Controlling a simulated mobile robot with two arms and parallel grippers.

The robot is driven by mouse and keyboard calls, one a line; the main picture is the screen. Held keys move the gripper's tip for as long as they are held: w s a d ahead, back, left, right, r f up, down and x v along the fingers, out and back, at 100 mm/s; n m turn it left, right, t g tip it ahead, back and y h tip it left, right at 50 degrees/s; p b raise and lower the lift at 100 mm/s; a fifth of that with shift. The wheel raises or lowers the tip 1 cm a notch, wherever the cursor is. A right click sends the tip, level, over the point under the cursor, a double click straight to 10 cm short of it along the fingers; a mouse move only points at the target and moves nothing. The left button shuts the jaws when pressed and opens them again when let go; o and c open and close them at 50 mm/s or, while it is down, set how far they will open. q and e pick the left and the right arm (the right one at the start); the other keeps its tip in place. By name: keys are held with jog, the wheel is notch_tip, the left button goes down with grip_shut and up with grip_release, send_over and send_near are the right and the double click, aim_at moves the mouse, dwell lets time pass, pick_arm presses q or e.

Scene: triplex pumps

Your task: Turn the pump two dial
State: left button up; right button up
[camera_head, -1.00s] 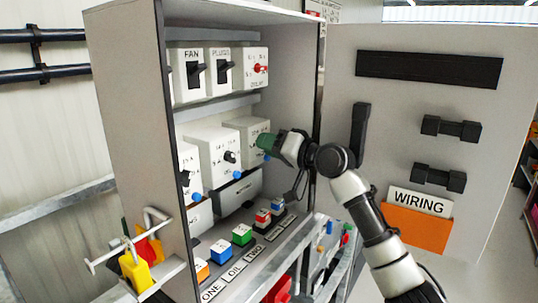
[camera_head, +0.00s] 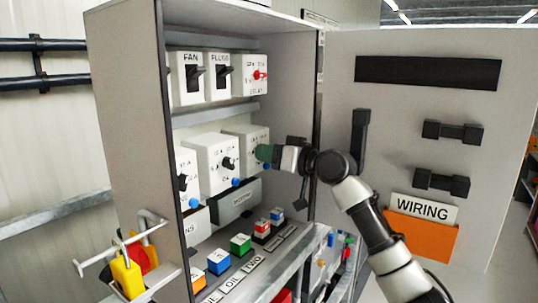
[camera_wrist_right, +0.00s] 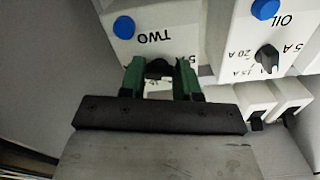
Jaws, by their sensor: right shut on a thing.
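The pump two box (camera_wrist_right: 165,32) is white, with a blue button (camera_wrist_right: 124,27) and the label TWO, upside down in the right wrist view. Its dark dial (camera_wrist_right: 158,68) sits between the green fingers of my right gripper (camera_wrist_right: 159,76), which is shut on it. In the head view my right gripper (camera_head: 263,152) reaches in from the right to the front of the box (camera_head: 241,134). The fingers hide the dial there, and its exact pointer setting cannot be read. My left gripper is not in view.
The oil box (camera_head: 213,163) with its own dial stands left of pump two. FAN and PLUGS switches (camera_head: 217,77) are above. Coloured buttons (camera_head: 241,244) line the ledge below. The open cabinet door (camera_head: 390,110) is on the right, behind my right arm.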

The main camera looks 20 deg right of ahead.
jog(key=shift+f, duration=0.15)
jog(key=o, duration=0.9)
jog(key=shift+s+d, duration=0.1)
jog(key=b+v, duration=0.2)
jog(key=v, duration=0.8)
jog(key=shift+s+d+b, duration=0.2)
jog(key=shift+b, duration=0.2)
